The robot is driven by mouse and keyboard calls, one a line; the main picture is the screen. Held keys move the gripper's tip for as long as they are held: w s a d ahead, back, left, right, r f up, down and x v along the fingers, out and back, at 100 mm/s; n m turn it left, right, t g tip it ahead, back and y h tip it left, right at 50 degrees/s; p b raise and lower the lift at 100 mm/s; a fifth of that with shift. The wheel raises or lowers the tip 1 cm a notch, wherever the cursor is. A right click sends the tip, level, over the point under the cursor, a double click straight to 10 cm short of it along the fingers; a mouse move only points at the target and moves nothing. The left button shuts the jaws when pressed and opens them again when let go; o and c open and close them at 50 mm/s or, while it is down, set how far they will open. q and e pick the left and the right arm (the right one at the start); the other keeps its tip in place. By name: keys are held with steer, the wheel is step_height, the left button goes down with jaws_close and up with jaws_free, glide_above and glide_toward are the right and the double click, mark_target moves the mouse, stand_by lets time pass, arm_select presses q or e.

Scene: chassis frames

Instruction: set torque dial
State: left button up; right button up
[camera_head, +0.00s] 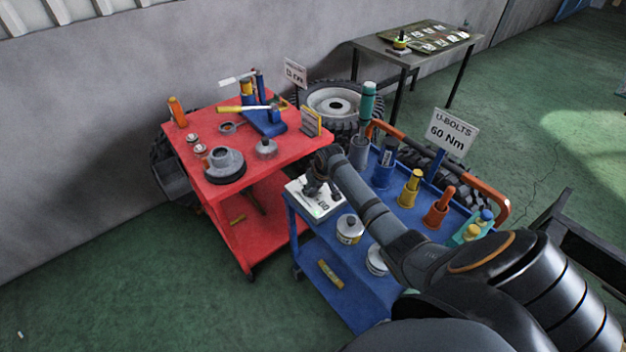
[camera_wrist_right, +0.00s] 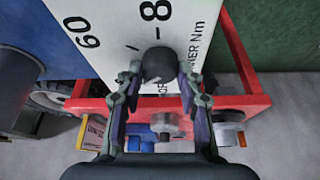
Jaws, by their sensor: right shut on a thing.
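The torque tester is a white box (camera_head: 300,201) at the near left corner of the blue cart, with a small green light on its face. In the right wrist view its white face (camera_wrist_right: 120,15) shows "60", an "8" cut off by the frame edge, tick marks and "NER Nm". A dark round dial knob (camera_wrist_right: 160,66) sits on that face. My right gripper (camera_wrist_right: 160,72) is shut on the knob, one finger on each side; in the head view my right gripper (camera_head: 321,186) is over the box. The knob's pointer is not clear. My left gripper is not in view.
A sign (camera_head: 451,132) on the blue cart (camera_head: 360,285) reads "U-BOLTS 60 Nm". Bottles, tools and white tins (camera_head: 349,229) stand around my right arm. A red cart (camera_head: 205,185) with parts stands close at left. A dark table (camera_head: 375,45) is behind.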

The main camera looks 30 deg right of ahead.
steer(key=shift+a+m+h+p, duration=0.1)
steer(key=shift+m+h+p, duration=0.3)
steer(key=shift+m+p, duration=0.55)
steer(key=o, duration=1.2)
steer(key=v, duration=1.2)
steer(key=shift+f, duration=0.1)
